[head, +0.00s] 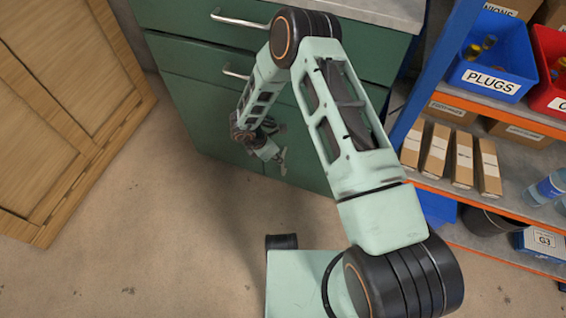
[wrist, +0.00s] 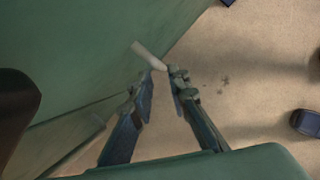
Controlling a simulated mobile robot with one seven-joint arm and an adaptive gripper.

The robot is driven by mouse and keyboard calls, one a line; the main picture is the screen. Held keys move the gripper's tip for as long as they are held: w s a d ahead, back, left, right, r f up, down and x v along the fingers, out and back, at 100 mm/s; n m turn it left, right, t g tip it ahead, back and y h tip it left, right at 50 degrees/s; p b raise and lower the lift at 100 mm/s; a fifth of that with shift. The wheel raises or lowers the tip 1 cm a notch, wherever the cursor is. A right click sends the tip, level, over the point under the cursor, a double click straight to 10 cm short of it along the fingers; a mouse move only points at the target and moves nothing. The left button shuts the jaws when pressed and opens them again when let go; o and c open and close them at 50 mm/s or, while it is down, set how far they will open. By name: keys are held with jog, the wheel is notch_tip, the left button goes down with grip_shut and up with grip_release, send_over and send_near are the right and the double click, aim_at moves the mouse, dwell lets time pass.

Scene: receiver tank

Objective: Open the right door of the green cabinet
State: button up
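The green cabinet (head: 200,106) stands at the top of the head view with its front toward me. My gripper (head: 282,160) is low in front of the cabinet. In the wrist view the cabinet front (wrist: 70,50) fills the left side. A pale bar handle (wrist: 148,54) sticks out from it, its near end at the tips of my gripper (wrist: 164,76). The fingers are apart with a narrow gap; contact with the handle is unclear.
A wooden cabinet (head: 60,110) stands at the left. A blue and orange shelf (head: 430,75) with bins, boxes and bottles stands close on the right. An upper handle (head: 238,20) marks the green cabinet's top drawer. The floor (head: 150,240) in front is clear.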

jog(key=b+x, duration=0.1)
jog(key=x, duration=0.5)
jog(key=shift+w+d, duration=0.1)
jog(key=shift+c, duration=0.3)
grip_shut()
